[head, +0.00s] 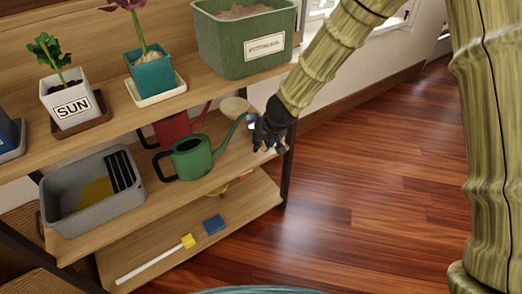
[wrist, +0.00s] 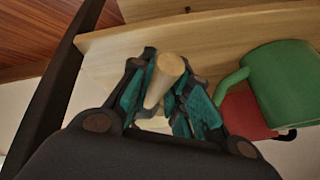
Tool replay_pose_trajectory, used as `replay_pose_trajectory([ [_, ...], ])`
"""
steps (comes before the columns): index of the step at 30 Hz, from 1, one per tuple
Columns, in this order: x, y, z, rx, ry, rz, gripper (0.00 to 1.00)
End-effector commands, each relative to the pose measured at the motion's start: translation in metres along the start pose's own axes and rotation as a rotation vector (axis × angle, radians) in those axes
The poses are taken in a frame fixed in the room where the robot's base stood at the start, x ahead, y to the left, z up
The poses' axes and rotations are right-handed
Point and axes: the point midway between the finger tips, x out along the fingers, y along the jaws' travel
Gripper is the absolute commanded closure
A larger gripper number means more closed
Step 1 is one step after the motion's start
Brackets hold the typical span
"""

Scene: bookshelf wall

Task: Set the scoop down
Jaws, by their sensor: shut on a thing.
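The scoop shows in the wrist view as a pale wooden handle (wrist: 168,72) between my fingers. My gripper (wrist: 160,95) is shut on this handle, with teal pads on both sides of it. In the head view my gripper (head: 269,140) is at the right end of the middle shelf (head: 228,168), beside the green watering can's spout. A pale rounded shape (head: 235,106) shows behind the spout, left of my gripper; I cannot tell whether it is the scoop's bowl. Whether the scoop touches the shelf is not clear.
The green watering can (head: 192,158) stands left of my gripper, with a red can (head: 172,128) behind it. A grey bin (head: 92,190) is farther left. The upper shelf with pots and a green planter (head: 240,42) is above. A dark post (head: 288,170) edges the shelf's right end.

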Motion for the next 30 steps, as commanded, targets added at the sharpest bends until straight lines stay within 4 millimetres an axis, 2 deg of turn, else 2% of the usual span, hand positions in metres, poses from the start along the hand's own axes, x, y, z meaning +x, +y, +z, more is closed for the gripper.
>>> replay_pose_trajectory([
  [6,0.030,0.006,0.014,0.003,-0.002,-0.002,1.00],
  [20,0.034,0.005,0.012,0.000,-0.001,-0.001,1.00],
  [21,0.034,0.005,0.012,0.001,-0.001,-0.001,0.74],
  [23,0.033,0.005,0.011,0.001,-0.001,-0.001,0.64],
  [24,0.033,0.005,0.011,0.001,-0.001,-0.001,0.60],
  [30,0.033,0.005,0.011,0.001,-0.001,-0.001,0.60],
])
